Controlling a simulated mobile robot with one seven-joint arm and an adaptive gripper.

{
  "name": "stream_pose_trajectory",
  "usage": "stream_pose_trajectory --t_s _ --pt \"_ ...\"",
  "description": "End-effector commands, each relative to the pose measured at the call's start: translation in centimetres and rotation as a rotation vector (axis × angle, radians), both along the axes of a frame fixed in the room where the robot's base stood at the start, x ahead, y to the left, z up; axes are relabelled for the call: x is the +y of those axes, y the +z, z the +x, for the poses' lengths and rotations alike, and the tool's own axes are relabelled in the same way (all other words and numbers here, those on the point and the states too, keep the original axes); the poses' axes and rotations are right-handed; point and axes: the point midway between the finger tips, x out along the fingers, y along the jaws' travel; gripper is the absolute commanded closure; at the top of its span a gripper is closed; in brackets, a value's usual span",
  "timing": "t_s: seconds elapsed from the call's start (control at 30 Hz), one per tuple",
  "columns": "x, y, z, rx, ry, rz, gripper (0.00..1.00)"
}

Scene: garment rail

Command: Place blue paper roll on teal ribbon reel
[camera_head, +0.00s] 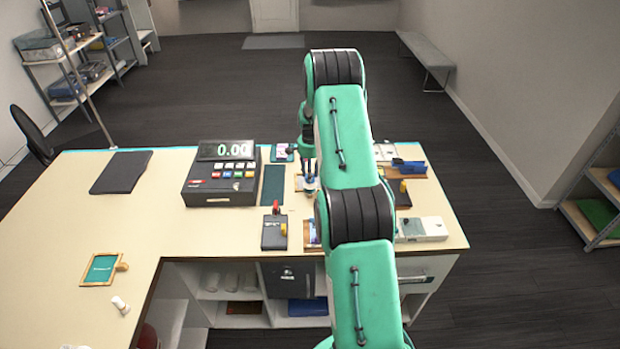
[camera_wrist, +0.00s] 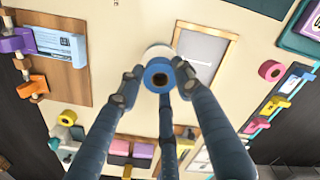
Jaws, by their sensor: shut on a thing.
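In the wrist view a blue roll (camera_wrist: 159,75) with a dark core sits between the fingertips of my gripper (camera_wrist: 160,82). My gripper has three dark fingers and is shut on this roll. A white round thing (camera_wrist: 157,51) shows just behind the roll; I cannot tell whether the two touch. In the head view my gripper (camera_head: 310,180) is low over the counter, right of the cash register, and the roll is too small to make out there. I cannot identify the teal ribbon reel for sure; a small teal piece (camera_wrist: 77,132) lies near a yellow roll in the wrist view.
The cash register (camera_head: 222,174) stands left of my gripper. A framed card (camera_wrist: 205,52) lies close beside the roll. A yellow roll (camera_wrist: 67,117), a pink roll (camera_wrist: 271,70) and a wooden board (camera_wrist: 62,60) lie around. The counter's left part (camera_head: 150,210) is mostly clear.

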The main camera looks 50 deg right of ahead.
Motion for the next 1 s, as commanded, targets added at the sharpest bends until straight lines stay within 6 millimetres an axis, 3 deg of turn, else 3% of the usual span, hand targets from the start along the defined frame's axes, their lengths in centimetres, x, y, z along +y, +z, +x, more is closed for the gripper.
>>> stream_pose_trajectory --t_s 0.23,0.7,0.73,0.8,1.0 --pt "0.0 -2.0 0.0 0.001 0.0 0.001 0.85" --pt "0.0 -2.5 0.0 0.0 0.0 0.001 0.85" --pt "0.0 -2.4 0.0 0.0 0.0 0.001 0.6" --pt "0.0 -2.4 0.0 0.0 0.0 0.001 0.47" --pt "0.0 -2.4 0.0 0.0 0.0 0.001 0.47"
